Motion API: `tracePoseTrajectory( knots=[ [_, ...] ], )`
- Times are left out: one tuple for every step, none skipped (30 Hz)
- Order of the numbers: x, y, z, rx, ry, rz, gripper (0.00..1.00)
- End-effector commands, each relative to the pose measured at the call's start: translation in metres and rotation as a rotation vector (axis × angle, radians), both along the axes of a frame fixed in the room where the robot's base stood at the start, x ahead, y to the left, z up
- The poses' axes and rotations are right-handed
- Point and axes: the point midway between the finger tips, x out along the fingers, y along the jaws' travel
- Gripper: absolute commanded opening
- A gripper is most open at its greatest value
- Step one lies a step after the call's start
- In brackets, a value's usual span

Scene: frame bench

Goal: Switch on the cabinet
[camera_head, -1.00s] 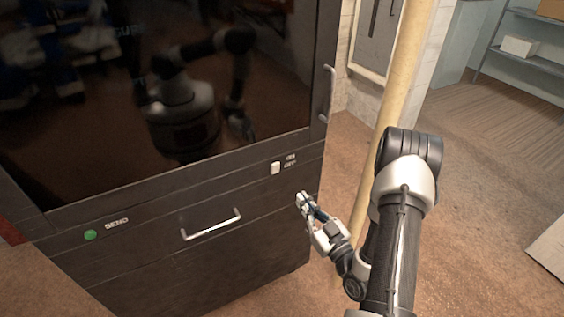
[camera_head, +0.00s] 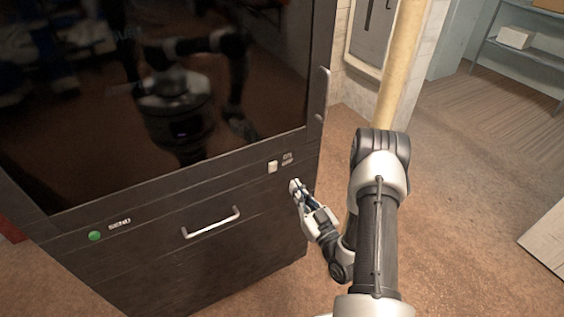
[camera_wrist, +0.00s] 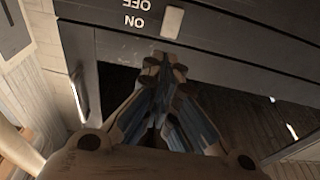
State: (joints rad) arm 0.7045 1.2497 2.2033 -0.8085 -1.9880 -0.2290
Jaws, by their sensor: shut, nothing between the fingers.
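The dark cabinet (camera_head: 150,262) stands at the left in the head view. Its white rocker switch (camera_head: 272,167), with the ON and OFF label (camera_head: 287,158) beside it, sits on the front panel at the upper right. My gripper (camera_head: 295,186) is shut and empty, a little below and right of the switch in the head view. In the wrist view the switch (camera_wrist: 172,22) is just beyond the closed fingertips (camera_wrist: 164,62). A gap seems to remain between fingertips and switch, but its depth is hard to judge.
A vertical door handle (camera_head: 319,95) is above right of the switch. A yellow pipe (camera_head: 398,70) stands behind my arm. Open floor lies at the right.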

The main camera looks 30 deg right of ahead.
Motion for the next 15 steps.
tracePoseTrajectory(
  knots=[
    [0.012,0.003,0.003,-0.003,-0.004,0.006,0.0],
    [0.019,0.002,0.003,-0.005,-0.003,0.005,0.0],
    [0.028,0.003,0.004,-0.004,-0.004,0.004,0.0],
    [0.034,0.003,0.006,-0.003,-0.004,0.005,0.0],
    [0.04,0.003,0.006,-0.003,-0.002,0.004,0.0],
    [0.048,0.003,0.008,-0.003,-0.003,0.005,0.0],
    [0.053,0.003,0.009,-0.002,-0.002,0.004,0.0],
    [0.059,0.004,0.01,-0.001,-0.003,0.003,0.0],
    [0.065,0.003,0.011,-0.001,-0.003,0.003,0.0],
    [0.069,0.003,0.012,-0.001,-0.002,0.003,0.0],
    [0.073,0.004,0.013,-0.001,-0.002,0.001,0.0],
    [0.078,0.004,0.013,0.0,-0.001,0.002,0.0],
    [0.081,0.004,0.014,0.0,0.0,0.002,0.0],
    [0.084,0.003,0.014,0.0,0.0,0.001,0.0],
    [0.086,0.003,0.015,0.0,0.0,0.0,0.0]
  ],
)
